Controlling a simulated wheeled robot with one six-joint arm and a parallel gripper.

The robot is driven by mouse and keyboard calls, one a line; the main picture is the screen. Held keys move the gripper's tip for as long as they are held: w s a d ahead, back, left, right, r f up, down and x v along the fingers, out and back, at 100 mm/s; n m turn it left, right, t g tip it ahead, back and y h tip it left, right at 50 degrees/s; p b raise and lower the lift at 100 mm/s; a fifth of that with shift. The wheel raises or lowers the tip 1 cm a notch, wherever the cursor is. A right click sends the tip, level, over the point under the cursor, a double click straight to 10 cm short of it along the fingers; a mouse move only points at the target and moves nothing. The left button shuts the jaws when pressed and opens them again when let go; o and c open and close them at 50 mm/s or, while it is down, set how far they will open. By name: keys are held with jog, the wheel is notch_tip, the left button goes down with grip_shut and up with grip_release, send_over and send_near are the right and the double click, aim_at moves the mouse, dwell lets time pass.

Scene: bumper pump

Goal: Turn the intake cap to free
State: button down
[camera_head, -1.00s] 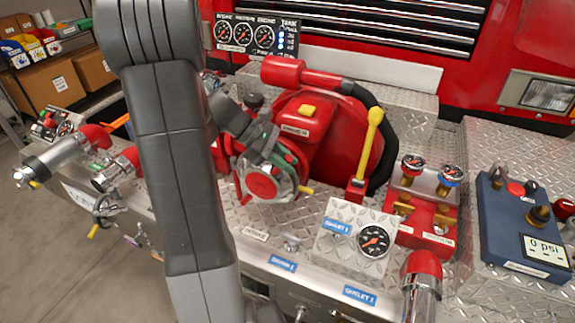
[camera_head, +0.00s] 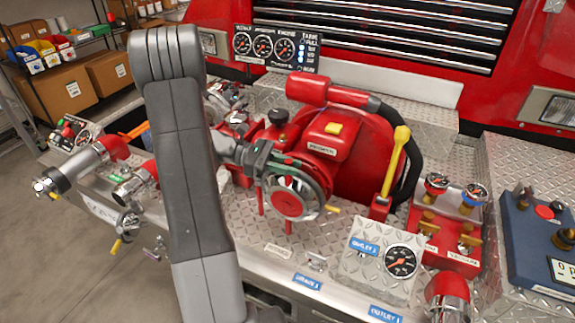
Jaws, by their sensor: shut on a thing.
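The intake cap (camera_head: 289,197) is a round red-centred cap with a metal rim on the front of the red pump (camera_head: 329,140). My gripper (camera_head: 275,172) is at the upper left of the cap and is shut on its rim. The finger contact is small and partly hidden by the gripper body. Short red handles stick down below the cap, and a small yellow-tipped piece shows at its right. My grey arm covers the area left of the pump.
A yellow lever (camera_head: 396,160) stands right of the pump, beside a black hose. An outlet gauge box (camera_head: 385,257) sits in front, and a red gauge block (camera_head: 447,227) is at right. Chrome pipes with red elbows (camera_head: 115,147) are at left. A gauge panel (camera_head: 276,48) stands behind.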

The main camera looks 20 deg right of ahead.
jog(key=shift+w, duration=0.1)
jog(key=c, duration=1.3)
grip_release()
jog(key=shift+a, duration=0.1)
jog(key=shift+w, duration=0.1)
jog(key=b+v, duration=0.2)
jog(key=v, duration=1.1)
jog(key=shift+w+a+b, duration=0.25)
jog(key=shift+w+b, duration=0.05)
jog(key=shift+s, duration=0.1)
